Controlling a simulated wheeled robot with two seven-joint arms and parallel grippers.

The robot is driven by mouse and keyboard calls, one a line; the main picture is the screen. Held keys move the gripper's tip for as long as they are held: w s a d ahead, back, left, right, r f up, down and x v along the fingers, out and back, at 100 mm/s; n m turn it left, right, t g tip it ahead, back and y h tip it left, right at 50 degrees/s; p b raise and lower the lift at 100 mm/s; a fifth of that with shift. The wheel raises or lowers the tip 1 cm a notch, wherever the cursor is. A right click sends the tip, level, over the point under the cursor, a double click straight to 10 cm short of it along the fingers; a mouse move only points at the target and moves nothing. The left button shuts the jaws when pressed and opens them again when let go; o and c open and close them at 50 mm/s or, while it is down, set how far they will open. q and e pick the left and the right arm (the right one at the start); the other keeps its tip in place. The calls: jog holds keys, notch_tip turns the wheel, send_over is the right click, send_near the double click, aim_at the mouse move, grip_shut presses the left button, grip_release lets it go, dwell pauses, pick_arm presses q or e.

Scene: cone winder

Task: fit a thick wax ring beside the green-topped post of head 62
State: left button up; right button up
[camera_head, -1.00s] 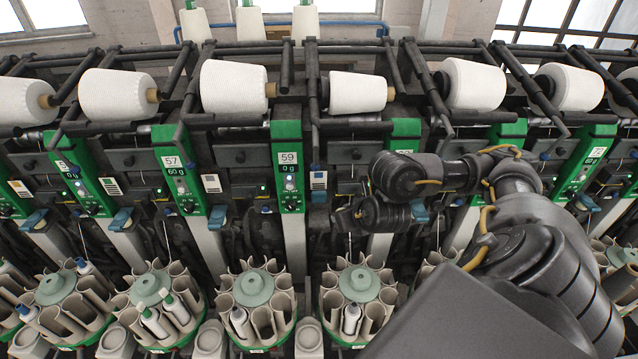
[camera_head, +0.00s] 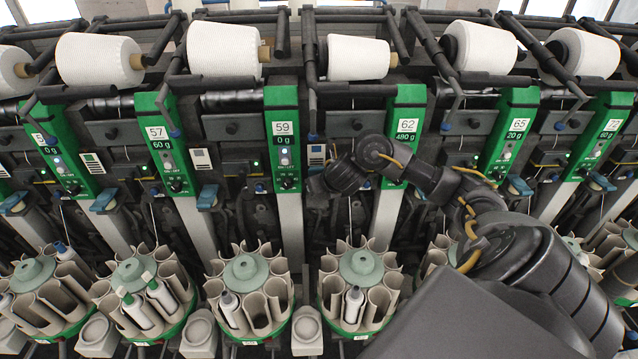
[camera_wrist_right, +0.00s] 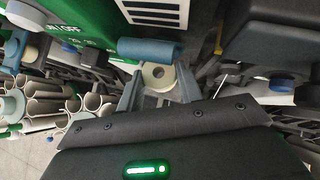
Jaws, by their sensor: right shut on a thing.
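A cream wax ring (camera_wrist_right: 157,75) with a round hole sits between the fingertips of my right gripper (camera_wrist_right: 159,80) in the right wrist view. The gripper is shut on it. A blue cylindrical part (camera_wrist_right: 150,50) lies just beyond the ring. In the head view my right arm reaches across the front of head 62, whose green panel (camera_head: 407,125) reads 62 and 480 g. The arm's wrist ends left of that panel, near a white label (camera_head: 317,154). The fingers are too dark to make out there. I cannot make out the green-topped post. My left gripper is not in view.
The panel of head 59 (camera_head: 284,140) stands left of my right wrist. White yarn cones (camera_head: 358,57) hang above. Round bobbin magazines (camera_head: 361,268) stand below. In the wrist view a green ON/OFF panel (camera_wrist_right: 75,25) and dark machine parts crowd the gripper closely.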

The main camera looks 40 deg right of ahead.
aim_at(319, 201)
jog(key=shift+w+d+f+b, duration=0.15)
jog(key=shift+f+b, duration=0.1)
jog(key=shift+f, duration=0.7)
jog(key=shift+w+f+b, duration=0.1)
jog(key=shift+f+b, duration=0.1)
jog(key=shift+f, duration=0.7)
jog(key=shift+f, duration=0.15)
jog(key=o, duration=1)
